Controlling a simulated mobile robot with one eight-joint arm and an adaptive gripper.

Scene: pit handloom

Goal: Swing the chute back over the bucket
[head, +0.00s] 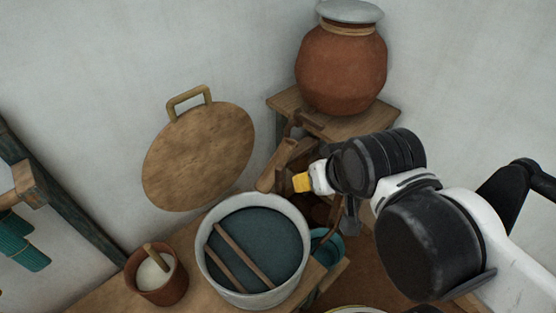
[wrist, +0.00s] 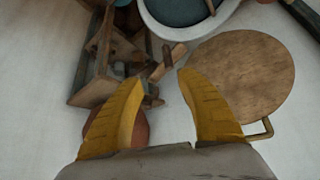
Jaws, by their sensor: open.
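A short wooden piece that looks like the chute (head: 281,166) juts from the wooden stand below the clay pot, toward the pale tub. In the wrist view, the wooden piece (wrist: 168,61) shows just beyond and between my fingertips. My gripper (head: 302,182) has yellow fingers and is beside the chute in the head view. In the wrist view, my gripper (wrist: 161,79) is open, with nothing clearly held; contact cannot be told. A teal vessel, perhaps the bucket (head: 328,244), is mostly hidden behind the tub, low beside the stand.
A pale tub (head: 204,262) holds dark blue liquid and two sticks. A clay cup (head: 160,286) stands left of it. A round wooden lid (head: 199,158) is against the wall. A lidded clay pot (head: 341,66) tops the stand (head: 283,102), close to my arm.

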